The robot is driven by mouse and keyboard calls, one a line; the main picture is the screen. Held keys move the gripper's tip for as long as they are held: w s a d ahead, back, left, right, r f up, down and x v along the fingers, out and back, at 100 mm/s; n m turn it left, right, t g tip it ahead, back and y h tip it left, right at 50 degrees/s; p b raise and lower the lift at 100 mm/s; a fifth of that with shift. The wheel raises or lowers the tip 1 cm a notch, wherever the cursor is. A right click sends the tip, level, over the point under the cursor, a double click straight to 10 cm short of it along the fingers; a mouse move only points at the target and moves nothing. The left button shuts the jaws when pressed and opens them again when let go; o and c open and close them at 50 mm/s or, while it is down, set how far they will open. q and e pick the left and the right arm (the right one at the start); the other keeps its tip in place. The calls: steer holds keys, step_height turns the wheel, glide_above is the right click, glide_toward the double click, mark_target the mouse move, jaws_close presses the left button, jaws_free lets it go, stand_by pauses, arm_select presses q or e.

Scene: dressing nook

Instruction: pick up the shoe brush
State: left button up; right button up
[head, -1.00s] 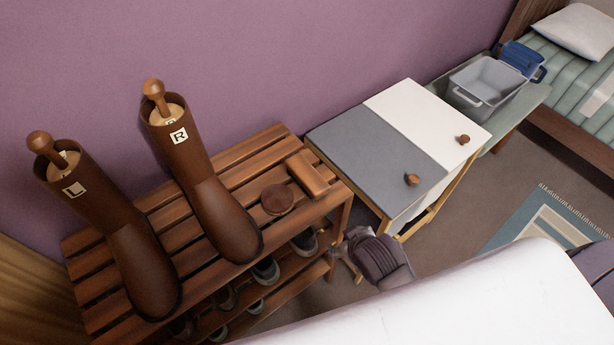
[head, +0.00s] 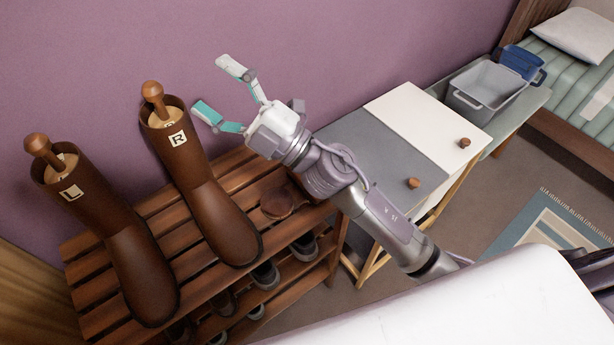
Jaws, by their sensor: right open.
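My right gripper (head: 211,86) is open and empty, raised above the slatted wooden rack (head: 160,218) near the top of the right boot, its fingers pointing to the upper left. The shoe brush, seen earlier as a brown block at the rack's right end, is now mostly or wholly hidden behind my right arm. A round brown tin or disc (head: 276,203) lies on the rack just left of where the brush was. My left gripper is not in view.
Two tall brown boots, marked L (head: 106,235) and R (head: 205,180), stand tilted in the picture on the rack, with wooden handles on top. Shoes (head: 265,275) fill the lower shelf. A grey and white cabinet (head: 410,120) is to the right, and a grey bin (head: 487,88) beyond.

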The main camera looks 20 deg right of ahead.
steer(key=s+a+f+n+g+h, duration=0.4)
steer(key=a+f+n+g, duration=0.45)
steer(key=n+g, duration=0.8)
steer(key=w+d+f+h, duration=0.2)
steer(key=d+f+h, duration=0.1)
steer(key=d+h, duration=0.3)
steer(key=w+d+f+t+h, duration=0.1)
steer(key=w+d+f+h, duration=0.2)
steer(key=d, duration=0.6)
steer(key=w+d+f+h, duration=0.2)
steer(key=d+h, duration=0.3)
steer(key=d, duration=0.2)
steer(key=shift+m, duration=0.35)
steer(key=f, duration=0.8)
steer(key=shift+s+d, duration=0.1)
steer(key=shift+d, duration=0.3)
steer(key=shift+s+f+p, duration=0.2)
steer(key=shift+f+p, duration=0.5)
steer(key=shift+f, duration=2.15)
steer(key=c, duration=1.3)
